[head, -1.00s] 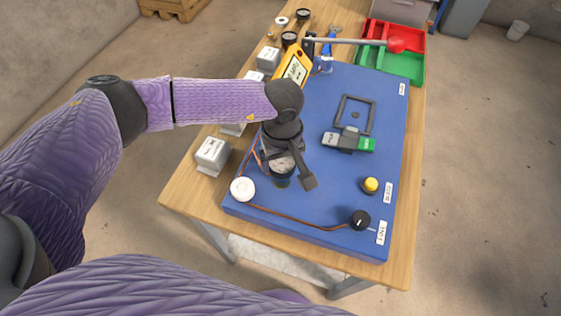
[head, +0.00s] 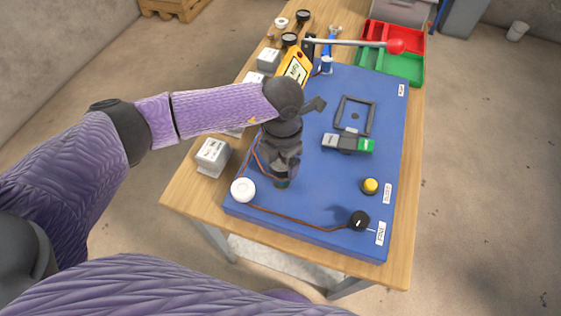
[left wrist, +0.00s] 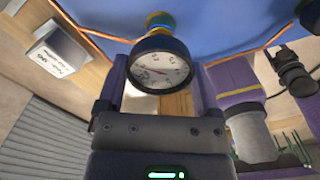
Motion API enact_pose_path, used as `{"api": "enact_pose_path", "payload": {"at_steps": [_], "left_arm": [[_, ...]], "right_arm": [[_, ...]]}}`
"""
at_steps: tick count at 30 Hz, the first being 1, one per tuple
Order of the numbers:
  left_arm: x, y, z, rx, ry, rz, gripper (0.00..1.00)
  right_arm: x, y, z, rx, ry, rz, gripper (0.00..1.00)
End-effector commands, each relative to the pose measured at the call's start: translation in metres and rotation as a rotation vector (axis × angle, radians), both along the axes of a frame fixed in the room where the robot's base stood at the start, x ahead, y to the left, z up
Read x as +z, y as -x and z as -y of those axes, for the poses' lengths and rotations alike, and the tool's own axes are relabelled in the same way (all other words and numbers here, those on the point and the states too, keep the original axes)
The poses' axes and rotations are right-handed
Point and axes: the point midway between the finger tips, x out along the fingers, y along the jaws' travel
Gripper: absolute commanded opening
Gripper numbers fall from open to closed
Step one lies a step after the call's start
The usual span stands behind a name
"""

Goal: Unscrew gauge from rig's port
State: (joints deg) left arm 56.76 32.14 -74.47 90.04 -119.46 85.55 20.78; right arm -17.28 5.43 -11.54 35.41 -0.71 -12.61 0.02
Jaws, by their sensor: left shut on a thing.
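The gauge (left wrist: 160,70) has a round white dial, a dark rim and a needle. It sits between the two fingers of my left gripper (left wrist: 157,84), which is shut on it. The gauge is at the brass and blue port fitting (left wrist: 160,24) of the rig; I cannot tell how far its thread is engaged. In the head view my left gripper (head: 283,168) points down over the port at the left side of the blue rig (head: 325,200) and hides the gauge.
A yellow button (head: 370,186), a grey and green block (head: 348,143) and a red-knobbed lever (head: 395,46) are on the rig. White boxes (head: 212,156) stand to the left.

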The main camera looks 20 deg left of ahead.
Motion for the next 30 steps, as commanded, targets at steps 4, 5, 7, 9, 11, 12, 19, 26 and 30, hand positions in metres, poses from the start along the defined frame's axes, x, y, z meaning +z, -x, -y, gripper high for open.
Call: {"api": "enact_pose_path", "payload": {"at_steps": [4, 5, 7, 9, 11, 12, 19, 26, 30], "left_arm": [[0.014, 0.0, 0.0, -0.001, 0.0, 0.002, 0.0], [0.015, 0.0, 0.0, -0.001, 0.0, 0.002, 0.0], [0.016, 0.0, 0.0, -0.001, 0.001, 0.001, 0.0], [0.02, 0.0, 0.0, -0.001, 0.001, 0.001, 0.0], [0.027, 0.0, 0.0, -0.002, 0.0, 0.002, 0.0], [0.034, 0.0, 0.0, -0.002, 0.001, 0.003, 0.0], [0.057, 0.0, 0.0, -0.002, 0.001, 0.001, 0.0], [0.054, 0.0, 0.0, -0.002, 0.001, 0.001, 0.0], [0.054, 0.0, 0.0, -0.022, 0.001, 0.0, 0.0]], "right_arm": [[0.012, -0.001, 0.0, 0.0, 0.0, 0.003, 0.59], [0.012, -0.001, 0.0, 0.0, 0.0, 0.003, 0.59], [0.013, -0.001, 0.0, 0.0, 0.0, 0.004, 0.59], [0.016, -0.002, 0.0, 0.0, 0.0, 0.005, 0.59], [0.023, -0.002, 0.0, 0.0, 0.001, 0.006, 0.59], [0.028, -0.003, 0.0, 0.0, 0.0, 0.008, 0.59], [0.046, -0.005, 0.0, -0.001, 0.001, 0.013, 0.59], [0.043, -0.004, 0.0, -0.001, 0.001, 0.012, 0.59], [0.042, -0.004, 0.001, -0.001, 0.0, 0.011, 0.59]]}}
